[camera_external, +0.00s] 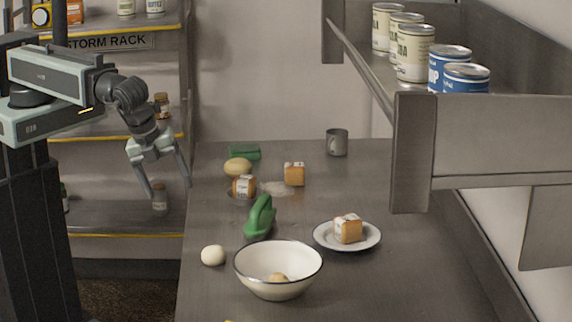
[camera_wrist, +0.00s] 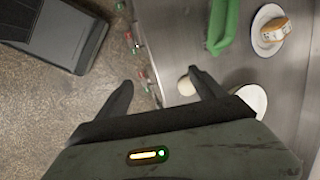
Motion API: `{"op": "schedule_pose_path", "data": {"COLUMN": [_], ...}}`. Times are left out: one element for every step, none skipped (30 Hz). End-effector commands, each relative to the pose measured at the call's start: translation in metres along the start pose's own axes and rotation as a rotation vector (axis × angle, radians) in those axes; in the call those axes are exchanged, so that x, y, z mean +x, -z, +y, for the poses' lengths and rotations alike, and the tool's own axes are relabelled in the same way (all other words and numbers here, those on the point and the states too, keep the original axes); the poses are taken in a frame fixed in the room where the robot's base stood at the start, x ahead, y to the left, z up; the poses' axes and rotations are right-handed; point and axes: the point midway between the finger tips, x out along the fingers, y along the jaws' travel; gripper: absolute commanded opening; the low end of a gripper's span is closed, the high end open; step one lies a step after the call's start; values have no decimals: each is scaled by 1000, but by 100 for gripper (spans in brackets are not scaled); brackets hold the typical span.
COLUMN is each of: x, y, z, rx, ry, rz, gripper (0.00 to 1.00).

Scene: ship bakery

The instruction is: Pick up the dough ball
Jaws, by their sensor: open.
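The dough ball (camera_external: 213,255), pale and round, lies on the grey counter near its left edge, left of a white bowl (camera_external: 257,275). In the wrist view the dough ball (camera_wrist: 186,86) shows beside my right finger, partly covered by it. My gripper (camera_external: 168,188) is open and empty, pointing down in the air left of the counter, higher than and apart from the ball. In the wrist view my gripper (camera_wrist: 160,80) has its fingers spread, with floor and the counter edge between them.
A plate (camera_external: 322,239) with a packaged loaf (camera_external: 348,229) is to the right. More loaves, a yellow item (camera_external: 238,167) and a mug (camera_external: 337,142) are farther back. A shelf (camera_external: 500,135) overhangs the right side.

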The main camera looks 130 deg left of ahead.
Motion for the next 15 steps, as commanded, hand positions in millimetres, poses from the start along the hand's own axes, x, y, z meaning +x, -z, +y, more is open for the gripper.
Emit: {"op": "schedule_pose_path", "data": {"x": [13, 19, 27, 33, 39, 45, 48, 52, 56, 59, 62, 67, 70, 74, 80], "y": [-2, -3, -3, -1, 2, 7, 12, 18, 28, 35, 44, 55, 63, 70, 79], "z": [-10, -17, -26, -32, -37, -43, -47, -48, -49, -48, -46, -42, -37, -32, -24], "rx": [147, 249, 390, 500, 613, 754, 844, 925, 1018, 1073, 1116, 1151, 1165, 1175, 1187], "ry": [70, 115, 176, 221, 266, 321, 356, 388, 429, 456, 484, 518, 540, 558, 574], "rz": [-43, -79, -134, -183, -238, -315, -370, -423, -492, -537, -577, -615, -634, -647, -650], "gripper": [79, 79, 79, 79, 79, 79, 79, 79, 79, 79, 79, 79, 79, 79, 79]}}
